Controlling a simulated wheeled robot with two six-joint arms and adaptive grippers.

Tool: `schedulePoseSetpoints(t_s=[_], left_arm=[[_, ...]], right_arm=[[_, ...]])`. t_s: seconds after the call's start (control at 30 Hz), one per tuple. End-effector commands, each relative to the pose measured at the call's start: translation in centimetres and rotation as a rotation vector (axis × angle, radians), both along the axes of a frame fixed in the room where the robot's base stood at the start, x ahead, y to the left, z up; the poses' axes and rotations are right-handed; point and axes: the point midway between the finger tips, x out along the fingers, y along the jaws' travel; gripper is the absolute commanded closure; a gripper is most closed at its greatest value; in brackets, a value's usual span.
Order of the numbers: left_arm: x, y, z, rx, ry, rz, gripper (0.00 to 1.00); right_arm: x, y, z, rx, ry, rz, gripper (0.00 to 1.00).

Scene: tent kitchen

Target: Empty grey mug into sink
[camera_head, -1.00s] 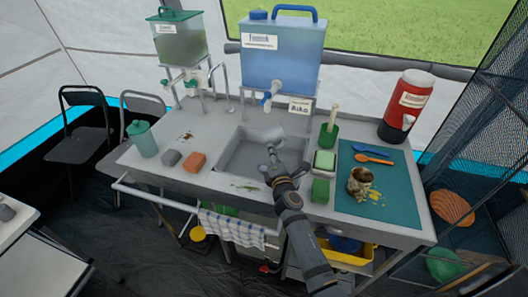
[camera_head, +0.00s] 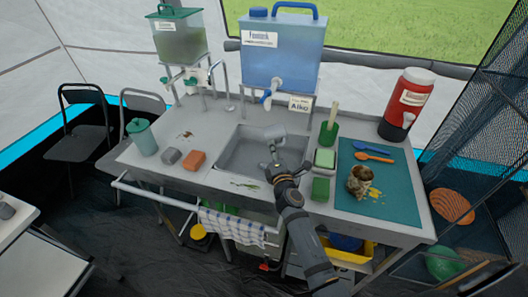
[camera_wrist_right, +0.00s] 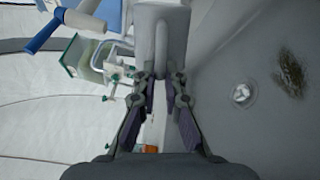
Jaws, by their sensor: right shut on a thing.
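The grey mug (camera_head: 272,132) is held over the sink (camera_head: 232,158) by my right gripper (camera_head: 273,150). In the wrist view the mug (camera_wrist_right: 163,35) sits between the fingertips of the right gripper (camera_wrist_right: 161,82), which is shut on it. It looks tipped over toward its side; its inside is hidden from both cameras. The sink floor (camera_wrist_right: 225,140) shows a round drain and a dark brown patch (camera_wrist_right: 289,73) beside it. My left gripper is out of view.
A blue water tank (camera_head: 283,52) with a tap stands behind the sink. A teal mat (camera_head: 400,195) with spoons lies at the right. An orange sponge (camera_head: 194,160) and a teal cup (camera_head: 143,138) are at the left.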

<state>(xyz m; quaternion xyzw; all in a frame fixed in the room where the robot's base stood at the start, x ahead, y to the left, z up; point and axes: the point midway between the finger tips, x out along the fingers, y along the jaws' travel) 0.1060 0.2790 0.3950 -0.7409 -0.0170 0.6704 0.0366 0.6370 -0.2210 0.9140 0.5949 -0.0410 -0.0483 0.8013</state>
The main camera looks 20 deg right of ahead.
Motion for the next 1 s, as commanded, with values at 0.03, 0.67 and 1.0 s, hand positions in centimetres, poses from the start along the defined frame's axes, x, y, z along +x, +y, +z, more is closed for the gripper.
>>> schedulePoseSetpoints(t_s=[0.03,0.67,1.0], left_arm=[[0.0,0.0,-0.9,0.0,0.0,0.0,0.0],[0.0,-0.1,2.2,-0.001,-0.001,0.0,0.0],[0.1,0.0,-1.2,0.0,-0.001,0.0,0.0]], right_arm=[[0.0,-0.2,-0.8,0.034,-0.004,0.0,1.0],[-0.5,-4.3,6.1,1.112,-0.134,0.004,1.0],[-1.0,-8.6,7.0,1.587,-0.187,0.003,1.0]])
